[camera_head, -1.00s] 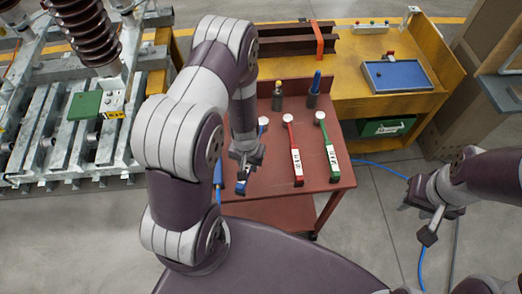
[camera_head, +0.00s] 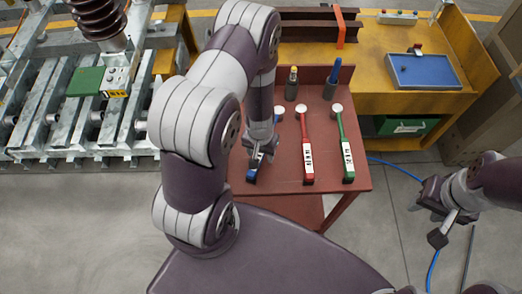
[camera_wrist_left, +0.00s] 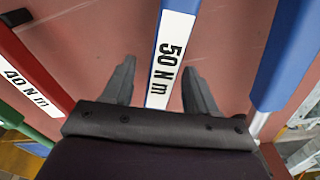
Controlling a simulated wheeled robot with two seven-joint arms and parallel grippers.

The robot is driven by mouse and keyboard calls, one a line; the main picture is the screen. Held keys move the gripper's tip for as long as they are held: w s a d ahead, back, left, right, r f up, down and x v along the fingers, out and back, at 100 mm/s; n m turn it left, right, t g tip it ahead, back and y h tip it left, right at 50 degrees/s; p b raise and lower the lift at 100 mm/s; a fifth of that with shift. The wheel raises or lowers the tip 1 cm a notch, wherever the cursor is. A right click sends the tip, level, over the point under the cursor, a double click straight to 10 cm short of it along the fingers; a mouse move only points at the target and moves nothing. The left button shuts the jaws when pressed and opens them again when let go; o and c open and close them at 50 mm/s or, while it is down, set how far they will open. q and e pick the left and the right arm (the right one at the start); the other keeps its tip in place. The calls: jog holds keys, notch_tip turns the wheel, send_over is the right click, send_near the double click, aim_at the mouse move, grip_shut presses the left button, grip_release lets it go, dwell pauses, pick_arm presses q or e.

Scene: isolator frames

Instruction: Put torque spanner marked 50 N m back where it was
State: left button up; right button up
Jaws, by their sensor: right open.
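The blue torque spanner (camera_head: 252,175) lies on the red table at the left of a row of spanners. Its white label reads 50 N m in the left wrist view (camera_wrist_left: 171,55). My left gripper (camera_head: 258,161) is over its handle. In the left wrist view my left gripper's fingers (camera_wrist_left: 158,82) are open, one on each side of the handle, with gaps visible. My left arm hides part of the spanner in the head view. My right gripper (camera_head: 440,212) is open and empty, off the table at the right.
A red spanner (camera_head: 306,150), marked 40 N m in the wrist view, and a green spanner (camera_head: 345,145) lie to the right. Two upright tools (camera_head: 334,80) stand at the table's back. Another blue object (camera_wrist_left: 290,55) shows at the wrist view's right. A yellow bench (camera_head: 455,62) stands behind.

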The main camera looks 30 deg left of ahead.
pick_arm(q)
jog(key=shift+w+r, duration=0.1)
jog(key=shift+r, duration=0.35)
jog(key=s+d+r+p, duration=0.1)
jog(key=r+p, duration=0.1)
jog(key=r, duration=0.7)
jog(key=s+d+r+m+p, duration=0.1)
jog(key=s+d+r+p, duration=0.1)
jog(key=r, duration=0.7)
jog(key=s+d+r+m+p, duration=0.1)
jog(key=s+r+p, duration=0.1)
jog(key=r, duration=0.7)
jog(key=shift+d+r+t, duration=0.35)
jog(key=shift+r+t, duration=0.05)
jog(key=shift+w, duration=0.2)
jog(key=shift+s, duration=0.1)
